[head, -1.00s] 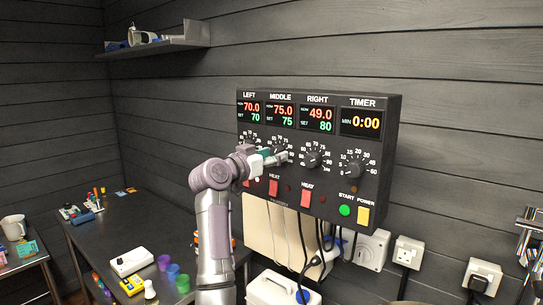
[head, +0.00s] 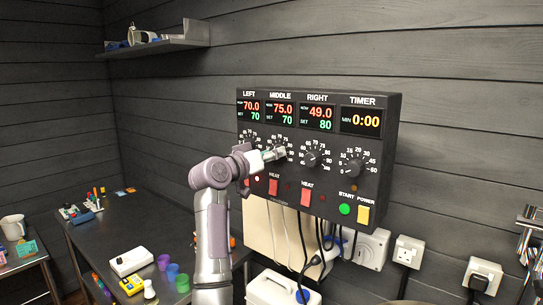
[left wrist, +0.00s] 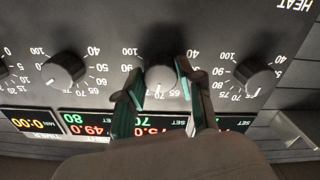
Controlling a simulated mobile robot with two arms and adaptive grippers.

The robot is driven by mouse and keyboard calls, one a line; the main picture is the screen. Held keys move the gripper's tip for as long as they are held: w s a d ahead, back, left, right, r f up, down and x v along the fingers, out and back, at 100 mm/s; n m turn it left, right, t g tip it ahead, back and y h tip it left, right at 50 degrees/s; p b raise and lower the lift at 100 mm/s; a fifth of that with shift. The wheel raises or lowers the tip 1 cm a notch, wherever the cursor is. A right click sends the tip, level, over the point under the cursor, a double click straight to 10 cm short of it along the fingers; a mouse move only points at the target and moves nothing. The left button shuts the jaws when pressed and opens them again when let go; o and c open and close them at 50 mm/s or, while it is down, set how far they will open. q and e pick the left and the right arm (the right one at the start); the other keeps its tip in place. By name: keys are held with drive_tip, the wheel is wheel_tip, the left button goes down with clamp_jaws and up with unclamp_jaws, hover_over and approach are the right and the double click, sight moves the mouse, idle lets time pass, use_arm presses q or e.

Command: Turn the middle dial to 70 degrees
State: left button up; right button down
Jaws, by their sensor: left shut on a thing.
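The black control panel (head: 330,178) hangs on the wall. Its middle display (head: 281,115) reads NOW 75.0 in red and SET 70 in green. The middle dial is a dark round knob (left wrist: 160,76), seen upside down in the left wrist view, with its white pointer mark toward 70. My left gripper (left wrist: 160,82) is shut on that dial, one finger on each side. My right gripper is in neither current view.
The right dial (head: 312,157) and timer dial (head: 353,168) sit close to the right of the held dial. Red heat switches (head: 307,193) lie below. The left display (head: 249,110) shows 70.0 and SET 70. Cables hang under the panel.

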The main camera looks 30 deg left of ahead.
use_arm(q)
drive_tip(key=shift+n, duration=1.1)
drive_tip(key=o, duration=1.1)
drive_tip(key=shift+o, duration=0.2)
drive_tip(key=s, duration=1.2)
drive_tip(key=shift+a, duration=0.45)
